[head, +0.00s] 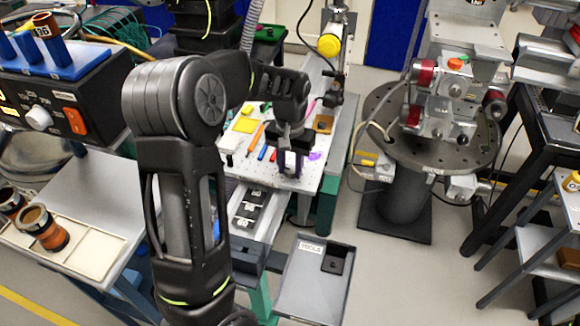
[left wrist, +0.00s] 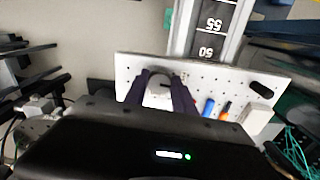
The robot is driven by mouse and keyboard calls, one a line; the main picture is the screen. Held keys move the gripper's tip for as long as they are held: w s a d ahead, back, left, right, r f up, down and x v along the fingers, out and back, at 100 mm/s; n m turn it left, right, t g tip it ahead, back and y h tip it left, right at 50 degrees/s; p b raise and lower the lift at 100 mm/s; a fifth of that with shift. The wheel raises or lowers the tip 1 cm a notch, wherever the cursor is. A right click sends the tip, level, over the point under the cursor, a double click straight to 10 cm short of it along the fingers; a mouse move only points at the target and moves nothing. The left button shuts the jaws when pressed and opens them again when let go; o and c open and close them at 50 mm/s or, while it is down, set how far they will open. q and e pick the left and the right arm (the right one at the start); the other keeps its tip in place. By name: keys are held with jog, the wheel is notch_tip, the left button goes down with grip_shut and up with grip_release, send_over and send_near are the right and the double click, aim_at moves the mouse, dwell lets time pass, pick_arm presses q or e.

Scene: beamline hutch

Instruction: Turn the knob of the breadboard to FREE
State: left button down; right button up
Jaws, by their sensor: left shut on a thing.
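The breadboard (head: 236,158) is a white perforated board on a stand, right of my left arm in the head view. It also shows in the left wrist view (left wrist: 219,78). My left gripper (head: 291,163) is low over its near edge. In the left wrist view the two dark fingers (left wrist: 162,92) stand on either side of a grey rounded part (left wrist: 160,80) at the board, and are shut on it. It looks like the knob, but its marking and pointer cannot be read. The head view hides it behind the gripper. My right gripper is not in view.
Several coloured tools lie on the board, including an orange one (head: 256,137) and a yellow block (head: 244,124). A grey tray marked TOOLS (head: 301,285) sits below, near the board. A round perforated table (head: 385,142) with instruments stands to the right. Open floor lies between.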

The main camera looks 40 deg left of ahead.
aim_at(290, 170)
pick_arm(q)
jog(key=shift+n, duration=0.5)
jog(key=c, duration=1)
grip_release()
jog(key=shift+c, duration=0.2)
notch_tip(290, 170, up, 8)
jog(key=shift+f+b, duration=0.1)
jog(key=shift+b, duration=0.2)
